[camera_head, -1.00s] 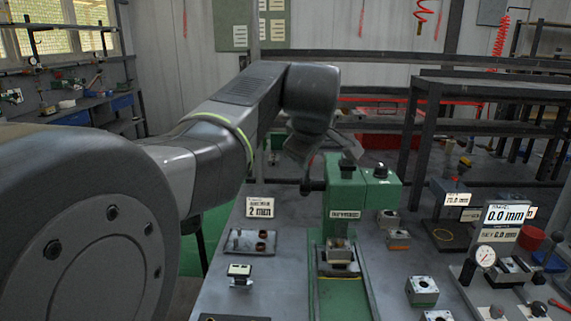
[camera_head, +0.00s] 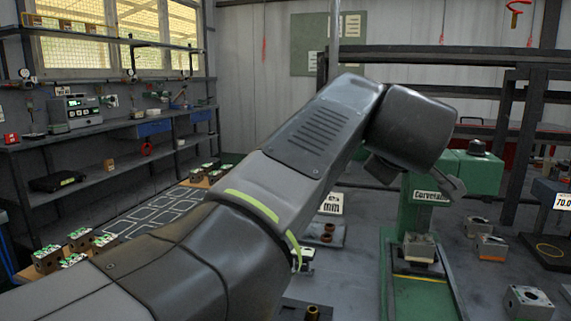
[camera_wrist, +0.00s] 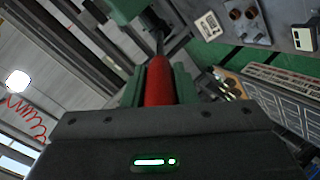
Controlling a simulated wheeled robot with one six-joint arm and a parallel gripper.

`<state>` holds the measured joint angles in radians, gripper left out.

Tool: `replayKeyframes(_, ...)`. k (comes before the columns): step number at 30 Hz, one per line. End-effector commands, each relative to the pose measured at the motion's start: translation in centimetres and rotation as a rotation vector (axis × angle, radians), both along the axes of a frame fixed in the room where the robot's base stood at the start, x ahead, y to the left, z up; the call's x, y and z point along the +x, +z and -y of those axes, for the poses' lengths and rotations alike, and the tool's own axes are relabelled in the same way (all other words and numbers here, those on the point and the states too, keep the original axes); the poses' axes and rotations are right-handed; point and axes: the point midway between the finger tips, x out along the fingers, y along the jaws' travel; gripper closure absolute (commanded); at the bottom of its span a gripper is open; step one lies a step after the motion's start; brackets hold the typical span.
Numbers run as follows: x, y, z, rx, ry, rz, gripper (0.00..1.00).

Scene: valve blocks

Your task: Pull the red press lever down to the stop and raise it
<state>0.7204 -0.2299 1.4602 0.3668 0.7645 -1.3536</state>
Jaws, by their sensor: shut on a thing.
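The green press (camera_head: 478,172) stands on the grey bench right of centre in the head view, with a block (camera_head: 420,247) on its base. The red lever (camera_wrist: 159,82) shows in the wrist view as a thick red grip on a dark rod (camera_wrist: 158,42) that runs toward the green press body (camera_wrist: 122,8). My gripper (camera_wrist: 158,86) is shut on the red grip, one green finger on each side. In the head view my forearm and wrist cover the lever and most of my gripper, so the lever's angle is hard to tell there.
Small metal blocks (camera_head: 491,247) and (camera_head: 528,303) stand on the bench right of the press. A sign and a plate with bushings (camera_head: 327,236) lie to its left, partly behind my arm. A dark frame rack (camera_head: 500,100) stands behind the press.

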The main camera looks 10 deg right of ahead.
Motion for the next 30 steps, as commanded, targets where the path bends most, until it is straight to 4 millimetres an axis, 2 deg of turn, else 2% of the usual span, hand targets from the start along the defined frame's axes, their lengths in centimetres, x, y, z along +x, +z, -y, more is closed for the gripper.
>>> replayKeyframes(1, -0.2, -1.0, -0.1, -0.006, 0.000, 0.012, 1.00)
replayKeyframes(6, -0.4, -1.5, -0.2, -0.023, 0.000, 0.047, 1.00)
replayKeyframes(27, -0.5, -2.1, -0.3, -0.032, 0.002, 0.072, 1.00)
replayKeyframes(28, -0.5, -2.1, -0.3, -0.032, 0.001, 0.072, 0.72)
replayKeyframes(30, -0.5, -2.1, -0.3, -0.031, 0.001, 0.071, 0.58)
